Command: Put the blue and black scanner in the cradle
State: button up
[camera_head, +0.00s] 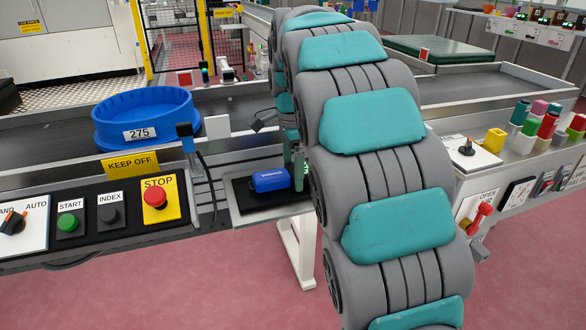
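A blue and black upright device (187,137), which looks like the scanner, stands at the conveyor's near edge, right of the blue round tub. A thin black stalk or cable runs down from beside it. I cannot make out a cradle for certain. A blue case with white lettering (270,180) lies on a black mat on a small metal shelf (240,213). My gripper (296,168) is mostly hidden behind my arm; a greenish part shows just right of the blue case. I cannot tell whether it touches the case or how its fingers stand.
The blue tub (145,118) marked 275 sits on the dark conveyor. A control panel with a red STOP button (155,195) is at the left. Small coloured containers (530,122) and a red-handled lever (478,218) are at the right. My arm covers the middle.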

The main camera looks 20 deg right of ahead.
aim_at(293, 169)
jog(key=shift+o, duration=0.7)
notch_tip(293, 169, up, 12)
jog(key=p, duration=0.2)
jog(key=shift+r, duration=0.2)
jog(key=s+a+f+n, duration=0.1)
jog(key=s+f+n, duration=0.5)
jog(key=s, duration=0.6)
jog(key=s+a+f+n+g, duration=0.1)
jog(key=s+f+n, duration=0.5)
jog(key=s, duration=0.6)
jog(key=s+a+f+n, duration=0.3)
jog(key=s+f+n, duration=0.3)
jog(key=s, duration=0.6)
jog(key=shift+f+g, duration=0.4)
jog(key=shift+f, duration=0.45)
